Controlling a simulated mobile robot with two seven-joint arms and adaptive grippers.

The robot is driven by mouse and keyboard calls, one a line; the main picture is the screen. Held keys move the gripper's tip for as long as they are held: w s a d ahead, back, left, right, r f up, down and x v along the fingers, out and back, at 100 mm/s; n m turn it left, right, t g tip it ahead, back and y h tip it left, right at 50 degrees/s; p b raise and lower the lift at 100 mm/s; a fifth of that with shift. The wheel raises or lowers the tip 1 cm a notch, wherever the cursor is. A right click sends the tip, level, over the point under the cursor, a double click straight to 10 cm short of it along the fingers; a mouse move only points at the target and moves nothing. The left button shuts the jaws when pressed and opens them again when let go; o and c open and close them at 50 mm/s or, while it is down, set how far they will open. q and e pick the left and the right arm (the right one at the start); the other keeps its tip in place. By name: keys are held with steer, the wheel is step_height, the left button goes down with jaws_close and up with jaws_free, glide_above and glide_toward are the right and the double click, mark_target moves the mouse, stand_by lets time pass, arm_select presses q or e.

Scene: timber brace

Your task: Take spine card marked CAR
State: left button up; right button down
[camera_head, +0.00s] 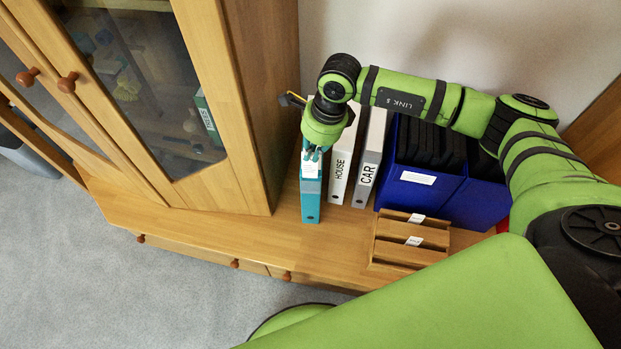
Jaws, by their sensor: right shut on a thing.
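A grey binder (363,188) with a spine card marked CAR (366,173) stands upright on the wooden cabinet top. To its left stands a white binder (337,187) marked HOUSE, and left of that a teal binder (310,207). My right gripper (313,153) points down at the upper spine of the teal binder. It is shut on what looks like the top of a white card (311,168) there; the writing on this card is too small to read. The gripper and wrist hide the top of the teal binder. My left gripper is not in view.
A glass-doored cabinet (245,110) stands close on the left. Blue boxes (425,195) with dark files stand right of the binders. A slotted wooden holder (392,250) with small white cards sits in front of them.

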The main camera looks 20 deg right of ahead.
mark_target(313, 166)
steer(key=shift+r+p, duration=1)
steer(key=shift+r, duration=0.9)
